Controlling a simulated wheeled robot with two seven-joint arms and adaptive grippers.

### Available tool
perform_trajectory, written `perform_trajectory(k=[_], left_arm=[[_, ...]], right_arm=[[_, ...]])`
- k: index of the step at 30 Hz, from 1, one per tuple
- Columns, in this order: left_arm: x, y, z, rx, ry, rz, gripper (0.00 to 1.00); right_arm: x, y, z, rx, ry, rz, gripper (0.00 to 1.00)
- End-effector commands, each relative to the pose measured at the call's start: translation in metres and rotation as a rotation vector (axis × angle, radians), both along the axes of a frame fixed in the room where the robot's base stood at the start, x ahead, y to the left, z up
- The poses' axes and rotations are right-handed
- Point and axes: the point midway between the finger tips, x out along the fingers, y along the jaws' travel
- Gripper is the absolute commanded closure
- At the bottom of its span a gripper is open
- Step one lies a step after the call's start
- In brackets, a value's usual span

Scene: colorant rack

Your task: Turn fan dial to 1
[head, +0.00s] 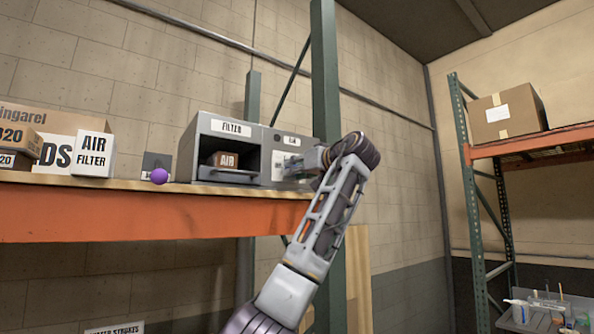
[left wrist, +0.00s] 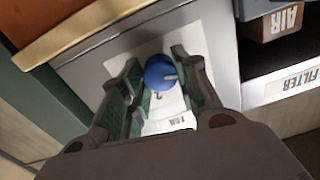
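The fan dial (left wrist: 160,72) is a round blue knob with a pale pointer mark, on a white label plate (left wrist: 112,67) on the grey panel. In the left wrist view it shows between the two green-padded fingers of my left gripper (left wrist: 157,66). The fingers are spread, one on each side of the dial, with a small gap at the left; whether the right finger touches it I cannot tell. In the head view my left gripper (head: 303,162) is at the front of the fan panel (head: 290,141) and hides the dial. My right gripper is not in view.
The filter box (head: 226,127) stands left of the fan panel, with an AIR carton (head: 224,159) inside. A purple ball knob (head: 159,176) and an AIR FILTER carton (head: 92,154) are further left on the orange-edged shelf (head: 150,215). A green post (head: 325,80) rises behind my arm.

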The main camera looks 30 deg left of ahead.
Motion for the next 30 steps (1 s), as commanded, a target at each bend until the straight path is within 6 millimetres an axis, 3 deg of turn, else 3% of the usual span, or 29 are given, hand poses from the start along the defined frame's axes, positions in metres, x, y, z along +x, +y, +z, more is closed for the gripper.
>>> perform_trajectory(k=[3,17,30], left_arm=[[0.0,-0.0002,0.0001,0.0,0.0,-0.001,0.92],[0.0002,-0.0006,0.0002,0.027,0.066,-0.001,0.92],[0.0,-0.0005,0.0002,0.132,0.318,-0.001,0.92]], right_arm=[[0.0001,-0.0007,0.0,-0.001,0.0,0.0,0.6],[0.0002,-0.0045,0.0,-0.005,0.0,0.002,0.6],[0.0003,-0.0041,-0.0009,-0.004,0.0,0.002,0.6]])
